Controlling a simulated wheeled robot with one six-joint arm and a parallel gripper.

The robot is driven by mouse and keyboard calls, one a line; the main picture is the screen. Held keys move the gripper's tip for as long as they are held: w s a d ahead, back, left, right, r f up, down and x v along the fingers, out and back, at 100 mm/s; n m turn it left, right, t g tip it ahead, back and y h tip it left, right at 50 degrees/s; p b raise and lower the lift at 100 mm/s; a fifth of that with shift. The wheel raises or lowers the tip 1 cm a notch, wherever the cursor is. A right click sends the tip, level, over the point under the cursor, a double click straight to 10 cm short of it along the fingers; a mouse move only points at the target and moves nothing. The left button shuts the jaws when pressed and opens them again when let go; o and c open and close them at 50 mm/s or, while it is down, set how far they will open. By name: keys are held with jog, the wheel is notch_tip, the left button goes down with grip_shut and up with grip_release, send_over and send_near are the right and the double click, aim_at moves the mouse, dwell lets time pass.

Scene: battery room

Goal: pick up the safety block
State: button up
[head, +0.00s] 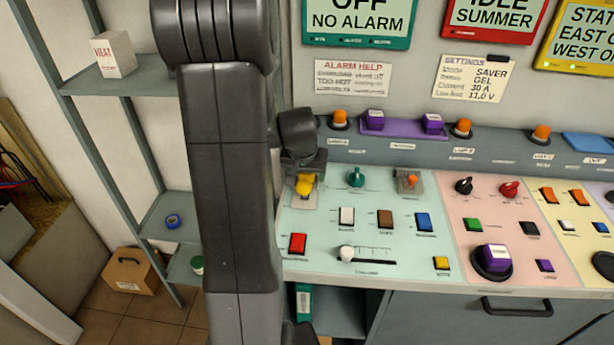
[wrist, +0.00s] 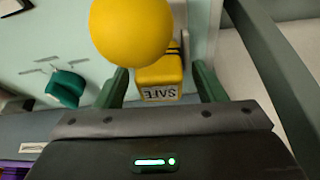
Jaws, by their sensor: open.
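The safety block (wrist: 160,77) is yellow, with a label reading SAFE that appears upside down in the wrist view. A yellow ball (wrist: 131,30) shows in front of it, nearer the camera, and hides part of it. My gripper (wrist: 160,70) is open, with one green finger on each side of the block; I cannot tell whether either touches it. In the head view my gripper (head: 304,165) is over the left of the pale green panel, right at the yellow parts (head: 306,185), which it partly hides.
A teal knob (head: 356,177) stands just right of my gripper, and an orange-tipped switch (head: 410,180) farther right. A red button (head: 297,243) and a white slider knob (head: 347,253) are nearer the front. A grey ledge with orange lamps (head: 340,118) runs behind. Shelves (head: 130,85) stand left.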

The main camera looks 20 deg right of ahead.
jog(key=c, duration=1.1)
